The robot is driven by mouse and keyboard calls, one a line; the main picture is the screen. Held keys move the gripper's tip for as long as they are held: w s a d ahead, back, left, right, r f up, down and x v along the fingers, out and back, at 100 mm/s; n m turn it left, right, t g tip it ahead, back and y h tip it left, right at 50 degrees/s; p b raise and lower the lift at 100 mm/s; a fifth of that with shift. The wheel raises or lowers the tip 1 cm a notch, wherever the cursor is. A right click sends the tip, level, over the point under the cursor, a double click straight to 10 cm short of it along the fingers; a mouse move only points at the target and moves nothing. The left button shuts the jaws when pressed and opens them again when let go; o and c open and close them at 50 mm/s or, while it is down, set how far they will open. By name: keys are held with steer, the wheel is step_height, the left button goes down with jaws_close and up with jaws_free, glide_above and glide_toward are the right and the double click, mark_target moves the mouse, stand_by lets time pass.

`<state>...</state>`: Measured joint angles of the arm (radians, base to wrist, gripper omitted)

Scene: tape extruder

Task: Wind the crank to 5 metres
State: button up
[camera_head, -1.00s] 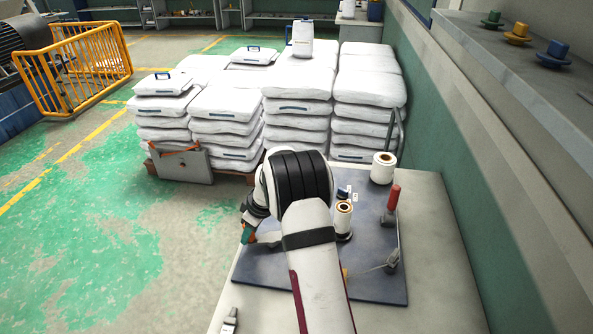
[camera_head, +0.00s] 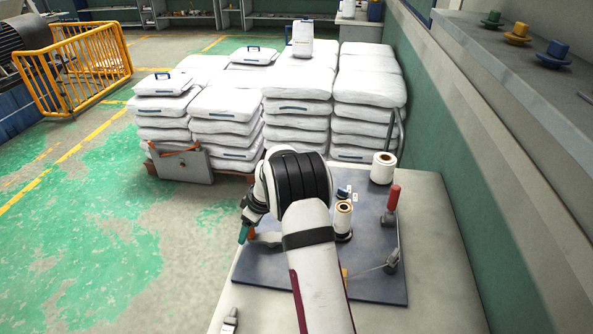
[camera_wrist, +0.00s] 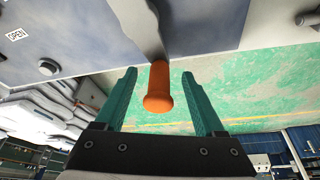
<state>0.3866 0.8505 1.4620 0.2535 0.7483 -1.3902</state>
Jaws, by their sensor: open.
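My gripper (camera_wrist: 159,73) is open in the wrist view, with one teal finger on each side of the crank's orange handle (camera_wrist: 158,88). The handle stands between the fingers with a gap on both sides. The grey crank arm (camera_wrist: 142,28) runs from the handle up to the board. In the head view my gripper (camera_head: 243,233) is at the board's left edge, mostly hidden by my own arm. A bit of the orange handle (camera_head: 251,231) shows beside it. The dark blue board (camera_head: 372,288) carries a small tape spool (camera_head: 343,216). No metre reading is legible.
A red-handled lever (camera_head: 393,198), a white roll (camera_head: 382,168) and a metal fitting (camera_head: 392,262) are at the board's right side. A grey tool (camera_head: 229,320) lies at the table's front left. Stacked white sacks (camera_head: 297,105) stand behind. Floor left of the table is clear.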

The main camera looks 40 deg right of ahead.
steer(key=shift+r, duration=2.85)
steer(key=o, duration=0.5)
steer(key=shift+c, duration=0.2)
steer(key=shift+r, duration=0.1)
steer(key=v, duration=1.5)
steer(key=s+a+r+m+g, duration=0.2)
steer(key=s+a+r+m, duration=0.15)
steer(key=s+a, duration=0.85)
steer(key=s+a+f+m, duration=0.2)
steer(key=s, duration=0.5)
steer(key=s+a+f+m+g, duration=0.1)
steer(key=s+a+f+m, duration=0.2)
steer(key=s, duration=0.4)
steer(key=s+a+f+m, duration=0.2)
steer(key=s+a, duration=0.1)
steer(key=s, duration=0.4)
steer(key=shift+f+g, duration=0.2)
steer(key=shift+g, duration=0.2)
